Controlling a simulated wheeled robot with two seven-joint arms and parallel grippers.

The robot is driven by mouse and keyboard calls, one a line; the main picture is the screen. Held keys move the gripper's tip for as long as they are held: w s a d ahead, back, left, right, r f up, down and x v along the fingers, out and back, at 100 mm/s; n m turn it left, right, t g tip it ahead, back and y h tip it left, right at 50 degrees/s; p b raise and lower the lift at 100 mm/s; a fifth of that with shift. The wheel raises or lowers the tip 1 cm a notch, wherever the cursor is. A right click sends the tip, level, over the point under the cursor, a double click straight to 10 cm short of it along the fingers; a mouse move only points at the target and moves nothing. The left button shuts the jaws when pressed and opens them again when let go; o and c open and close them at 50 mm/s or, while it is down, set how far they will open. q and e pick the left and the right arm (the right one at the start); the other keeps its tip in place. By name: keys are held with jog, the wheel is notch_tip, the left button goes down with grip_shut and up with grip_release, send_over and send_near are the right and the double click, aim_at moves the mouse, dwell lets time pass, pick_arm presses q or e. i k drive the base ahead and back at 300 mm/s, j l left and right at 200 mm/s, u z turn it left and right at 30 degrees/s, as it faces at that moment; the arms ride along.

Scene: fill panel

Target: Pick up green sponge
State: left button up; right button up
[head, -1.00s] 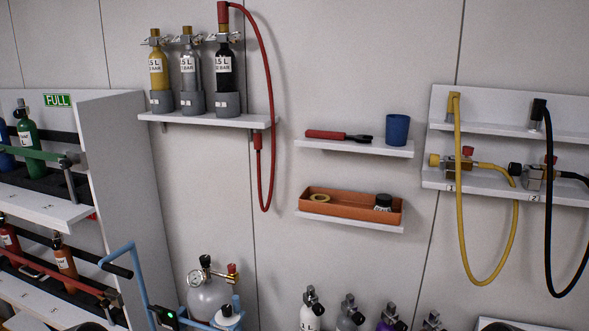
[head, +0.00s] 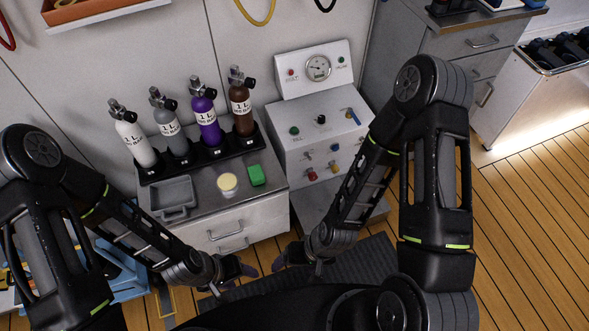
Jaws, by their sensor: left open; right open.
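The green sponge (head: 256,175) lies on the grey top of a low cabinet (head: 208,185), near its right front part. It is right of a small round container with a pale yellow top (head: 228,184). My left gripper (head: 245,268) is in front of the cabinet, nearer to me than the sponge, open and apart from it. My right gripper (head: 282,262) is close by on the right, also open and apart from the sponge. Both grippers are small and partly hidden by my own arms and body. The sponge is fully visible.
Several bottles, white (head: 134,137), grey (head: 171,129), purple (head: 206,115) and brown (head: 241,104), stand in a black rack behind the sponge. A grey tray (head: 172,190) sits left on the cabinet top. A white control panel (head: 328,140) with knobs and a gauge stands to the right.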

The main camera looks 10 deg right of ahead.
aim_at(255, 172)
jog(key=i+l, duration=0.15)
jog(key=l, duration=0.25)
jog(key=i+l, duration=0.15)
jog(key=l, duration=0.25)
jog(key=i+l, duration=0.15)
jog(key=l, duration=0.3)
jog(key=i+l, duration=0.15)
jog(key=l, duration=0.25)
jog(key=i+l, duration=0.15)
jog(key=l, duration=0.25)
jog(key=u, duration=0.05)
